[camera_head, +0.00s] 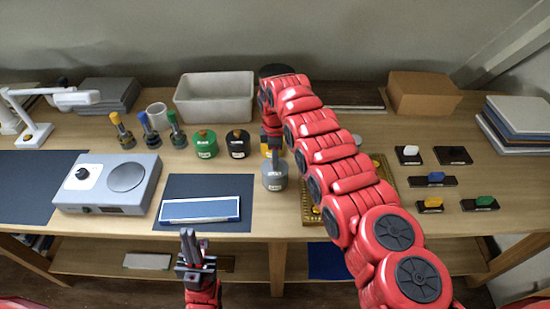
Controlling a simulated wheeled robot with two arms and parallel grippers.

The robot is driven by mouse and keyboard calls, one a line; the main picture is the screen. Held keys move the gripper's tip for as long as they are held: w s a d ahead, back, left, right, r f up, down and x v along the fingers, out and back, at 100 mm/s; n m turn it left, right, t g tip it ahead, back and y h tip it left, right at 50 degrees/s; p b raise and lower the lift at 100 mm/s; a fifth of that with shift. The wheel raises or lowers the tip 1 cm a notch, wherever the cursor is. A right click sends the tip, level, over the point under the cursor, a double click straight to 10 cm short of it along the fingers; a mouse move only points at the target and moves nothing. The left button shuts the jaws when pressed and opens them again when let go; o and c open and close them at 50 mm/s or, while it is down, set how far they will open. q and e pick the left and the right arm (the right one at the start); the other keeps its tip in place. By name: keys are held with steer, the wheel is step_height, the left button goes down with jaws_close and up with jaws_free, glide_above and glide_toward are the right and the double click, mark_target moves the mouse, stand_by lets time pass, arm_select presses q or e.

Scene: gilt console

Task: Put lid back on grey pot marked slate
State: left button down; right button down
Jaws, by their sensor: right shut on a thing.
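The grey pot (275,182) with a pale label stands on the table just right of the dark mat. My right gripper (275,157) reaches down over it from behind and is shut on what looks like the grey lid, at the pot's top. The fingertips hide much of the lid, so I cannot tell whether it is seated or slightly above the rim. My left gripper (190,240) is in front of the table edge, pointing up, away from the pots. Its finger gap is unclear.
A green pot (205,146) and a black pot (238,146) stand behind left; a yellow pot is partly hidden by my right gripper. A blue-framed panel (200,210) lies on the dark mat (180,184). A gold-edged tray (308,210) sits right, partly under my arm.

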steer(key=shift+f+b, duration=0.2)
steer(key=shift+b, duration=0.85)
stand_by(1.5)
stand_by(0.4)
steer(key=shift+c, duration=0.2)
jaws_free()
steer(key=shift+r, duration=0.15)
steer(key=shift+r+p, duration=0.5)
steer(key=shift+r, duration=2.9)
jaws_close()
steer(key=shift+f, duration=0.3)
